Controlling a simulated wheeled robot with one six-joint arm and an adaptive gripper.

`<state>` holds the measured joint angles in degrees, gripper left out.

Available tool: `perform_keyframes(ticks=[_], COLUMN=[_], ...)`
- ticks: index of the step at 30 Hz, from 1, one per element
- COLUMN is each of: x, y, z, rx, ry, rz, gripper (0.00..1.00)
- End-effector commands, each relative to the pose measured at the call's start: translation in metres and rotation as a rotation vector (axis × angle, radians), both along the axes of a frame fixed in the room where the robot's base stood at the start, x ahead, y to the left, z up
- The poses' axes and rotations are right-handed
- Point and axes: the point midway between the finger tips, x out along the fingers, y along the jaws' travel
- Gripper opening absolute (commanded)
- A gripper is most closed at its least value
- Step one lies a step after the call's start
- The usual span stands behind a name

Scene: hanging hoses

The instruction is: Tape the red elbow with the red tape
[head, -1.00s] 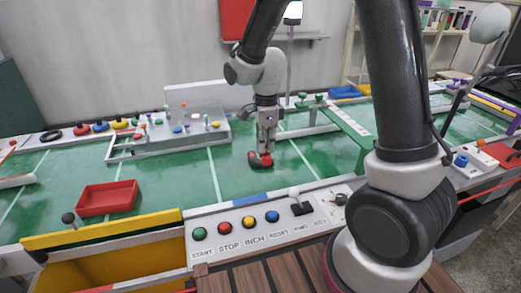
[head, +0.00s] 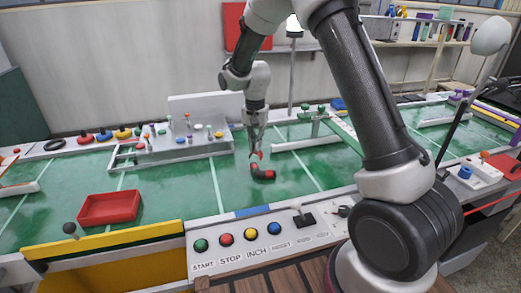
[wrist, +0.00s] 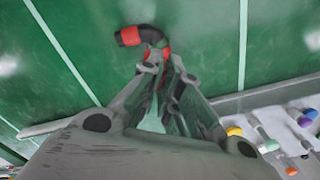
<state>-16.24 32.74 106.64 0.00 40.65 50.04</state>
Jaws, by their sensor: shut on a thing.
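The red elbow (head: 264,175) is a short curved dark piece with red bands. It is over the green surface in the middle of the head view. In the wrist view the elbow (wrist: 130,37) curves left from the fingertips, with a red band and dark tip at its far end. My gripper (head: 256,150) points down and is shut on the elbow's other red end; its fingers (wrist: 163,68) also show in the wrist view. I cannot tell whether the elbow touches the surface. A squat red roll-like piece (head: 85,138) stands at the back left; I cannot tell whether it is the red tape.
A grey rack (head: 180,150) with small coloured pegs stands behind left. A red tray (head: 108,207) lies front left. A button panel (head: 245,245) lines the front edge. Green surface around the elbow is clear.

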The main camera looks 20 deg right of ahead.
Motion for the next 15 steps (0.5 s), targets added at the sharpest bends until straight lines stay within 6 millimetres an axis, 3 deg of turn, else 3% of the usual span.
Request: perform_keyframes(ticks=[6, 15], x=[0.0092, 0.0073], y=[0.0029, 0.0025], z=[0.0086, 0.0085], rx=[0.001, 0.0], ry=[-0.008, 0.0], rz=[0.335, 0.517], gripper=[0.0, 0.0])
